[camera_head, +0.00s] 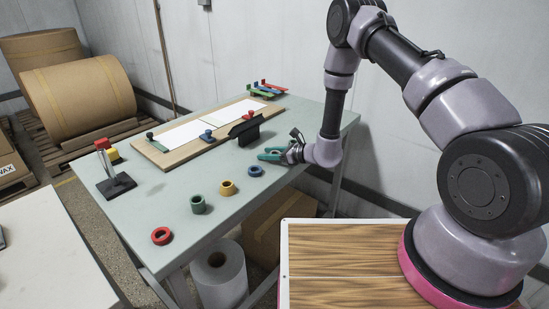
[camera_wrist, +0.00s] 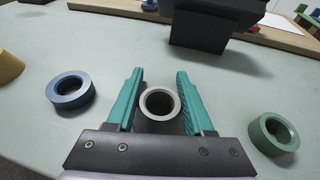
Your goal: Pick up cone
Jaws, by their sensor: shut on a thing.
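My gripper (camera_wrist: 160,103) has its teal fingers on both sides of a grey ring-like cone (camera_wrist: 147,115), shut on it, seen from above with its round opening upward. I cannot tell whether the cone touches the table. In the head view my gripper (camera_head: 272,154) is low over the right part of the table, and the cone is too small or hidden to make out. A blue ring (camera_wrist: 60,101) stands left of the gripper and a green ring (camera_wrist: 262,137) right of it in the wrist view, both apart from the fingers.
On the grey-green table (camera_head: 150,205) a row holds the blue (camera_head: 255,176), yellow (camera_head: 227,191), green (camera_head: 198,208) and red (camera_head: 168,241) rings. A black block (camera_wrist: 195,32) stands ahead of the gripper, beside a wooden board (camera_head: 177,153) with white paper.

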